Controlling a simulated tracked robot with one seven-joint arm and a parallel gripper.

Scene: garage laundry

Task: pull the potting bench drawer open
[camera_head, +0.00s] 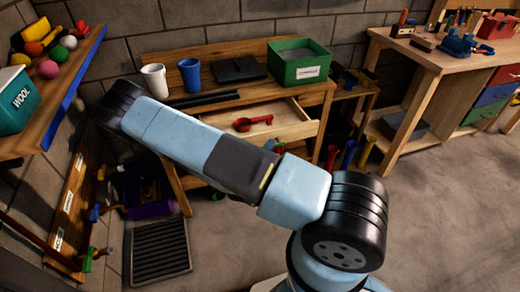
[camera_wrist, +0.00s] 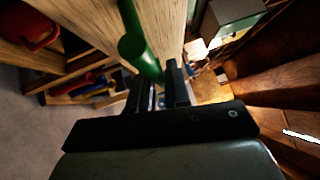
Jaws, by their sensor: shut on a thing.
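The potting bench (camera_head: 226,62) stands against the block wall in the head view. Its drawer (camera_head: 302,131) is partly open, with a red scoop (camera_head: 254,122) lying inside. My arm crosses in front of the drawer's left part, and my gripper is hidden there. A bit of green handle (camera_head: 278,147) shows at the drawer front. In the wrist view, my gripper (camera_wrist: 155,85) is shut on the green handle (camera_wrist: 141,52), beside the pale wooden drawer front (camera_wrist: 168,22). The exact contact is partly hidden by the dark fingers.
On the bench stand a white cup (camera_head: 154,80), a blue cup (camera_head: 189,75), a dark flat item (camera_head: 238,69) and a green crate (camera_head: 299,64). A workbench (camera_head: 410,58) stands right. A shelf with a teal wool box (camera_head: 14,100) is left. Floor at right is clear.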

